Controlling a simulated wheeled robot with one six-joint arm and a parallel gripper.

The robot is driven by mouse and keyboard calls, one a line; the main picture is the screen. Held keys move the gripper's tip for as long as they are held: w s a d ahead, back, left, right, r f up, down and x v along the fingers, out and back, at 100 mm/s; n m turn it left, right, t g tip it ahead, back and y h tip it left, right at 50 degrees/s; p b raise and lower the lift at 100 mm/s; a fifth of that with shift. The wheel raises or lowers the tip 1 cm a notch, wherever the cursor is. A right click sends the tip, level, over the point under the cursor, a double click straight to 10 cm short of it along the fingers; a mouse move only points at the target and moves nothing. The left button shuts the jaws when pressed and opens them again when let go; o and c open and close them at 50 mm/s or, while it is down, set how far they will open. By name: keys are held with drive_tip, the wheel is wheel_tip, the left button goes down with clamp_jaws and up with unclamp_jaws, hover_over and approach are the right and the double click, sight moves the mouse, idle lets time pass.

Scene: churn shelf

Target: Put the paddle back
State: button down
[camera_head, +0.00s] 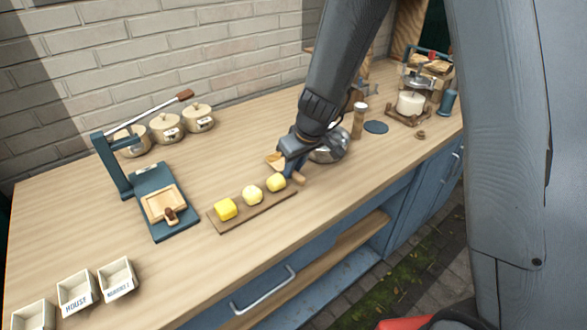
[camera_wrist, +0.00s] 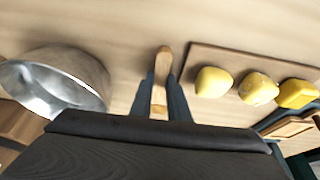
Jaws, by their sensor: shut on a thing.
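My gripper (camera_head: 291,171) is over the counter, between the wooden board and the metal bowl. Its two blue-grey fingers are shut on a small wooden paddle (camera_head: 274,160). A broad pale end of the paddle shows left of the fingers, and a short handle-like end shows on the right. In the wrist view the paddle (camera_wrist: 163,62) sticks out between the fingers (camera_wrist: 165,97), and its grasped part is partly hidden. I cannot tell whether the paddle touches the counter.
The wooden board (camera_head: 222,227) holds three yellow butter pieces (camera_head: 252,195). The metal bowl (camera_head: 331,150) stands close to my gripper. A blue press (camera_head: 172,226), lidded jars (camera_head: 166,127) and white label boxes (camera_head: 76,290) are at left. A glass jar (camera_head: 410,103) is at right.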

drive_tip(key=shift+s+d+f, duration=0.1)
drive_tip(key=shift+s+f, duration=0.1)
drive_tip(key=shift+f, duration=0.3)
drive_tip(key=c, duration=2)
unclamp_jaws()
drive_tip(key=shift+s, duration=0.1)
drive_tip(key=shift+r, duration=0.1)
drive_tip(key=shift+r+p, duration=0.45)
drive_tip(key=shift+p, duration=0.35)
drive_tip(key=w+v, duration=0.1)
drive_tip(key=v, duration=1.1)
drive_tip(key=s+d+f+m, duration=0.1)
drive_tip(key=s+d+m, duration=0.1)
drive_tip(key=s+d, duration=0.2)
drive_tip(key=s+d+f+m+g+h, duration=0.1)
drive_tip(key=s+d+m, duration=0.1)
drive_tip(key=s+d, duration=0.2)
drive_tip(key=s+d+f+m+g+h, duration=0.1)
drive_tip(key=s+d, duration=0.3)
drive_tip(key=s, duration=0.4)
drive_tip(key=shift+s+d+m, duration=0.35)
drive_tip(key=shift+s+m, duration=0.05)
drive_tip(key=shift+m, duration=0.5)
